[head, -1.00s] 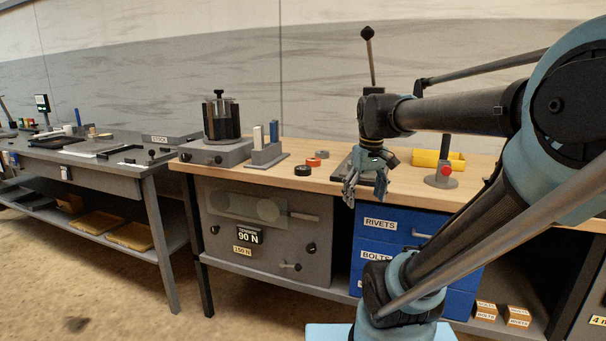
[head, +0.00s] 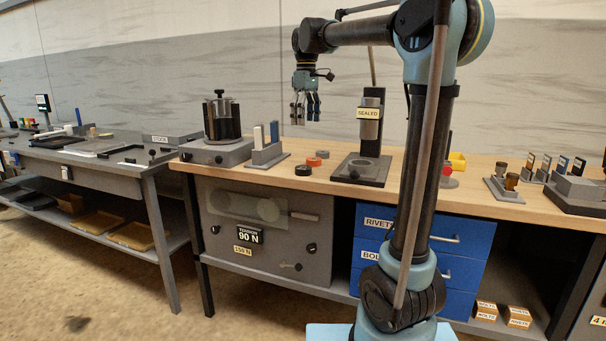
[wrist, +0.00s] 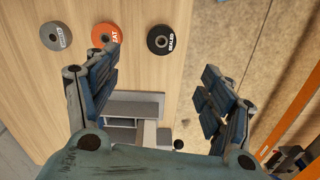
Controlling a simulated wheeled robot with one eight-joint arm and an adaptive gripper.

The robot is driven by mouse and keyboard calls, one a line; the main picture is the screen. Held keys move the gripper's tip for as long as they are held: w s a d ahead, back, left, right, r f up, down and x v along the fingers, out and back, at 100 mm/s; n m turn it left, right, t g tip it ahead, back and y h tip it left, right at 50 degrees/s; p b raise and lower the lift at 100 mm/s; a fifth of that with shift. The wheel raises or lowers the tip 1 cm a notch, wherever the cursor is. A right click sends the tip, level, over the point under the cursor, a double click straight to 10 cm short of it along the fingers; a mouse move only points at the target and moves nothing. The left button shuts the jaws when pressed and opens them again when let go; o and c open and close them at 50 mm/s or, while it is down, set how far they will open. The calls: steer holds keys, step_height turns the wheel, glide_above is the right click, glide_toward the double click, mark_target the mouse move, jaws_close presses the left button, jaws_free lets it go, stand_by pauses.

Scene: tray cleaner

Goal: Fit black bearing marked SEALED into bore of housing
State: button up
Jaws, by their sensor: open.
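The black bearing (head: 303,170) lies flat on the wooden bench, nearest the front of three rings; its SEALED marking shows in the wrist view (wrist: 162,39). An orange bearing (head: 314,162) and a grey one (head: 322,154) lie beside it. My gripper (head: 305,108) hangs above the bench, fingers down, open and empty. In the wrist view its spread fingers (wrist: 160,88) are apart from the bearings, which lie toward the top of the picture. A press-like stand with a SEALED plate (head: 369,113) stands to the right; a dark round opening (head: 354,174) shows in its base, possibly the housing bore.
A grey holder with white and blue upright pieces (head: 266,154) stands left of the bearings, and a grey machine with dark cylinders (head: 220,130) is further left. Bench around the bearings is clear.

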glide_above(303, 167)
steer(key=f, duration=1.2)
steer(key=shift+d, duration=0.3)
steer(key=shift+s+a+f, duration=0.1)
steer(key=shift+f, duration=1.2)
steer(key=shift+s+a+f, duration=0.1)
steer(key=shift+f, duration=1.2)
steer(key=c, duration=1.3)
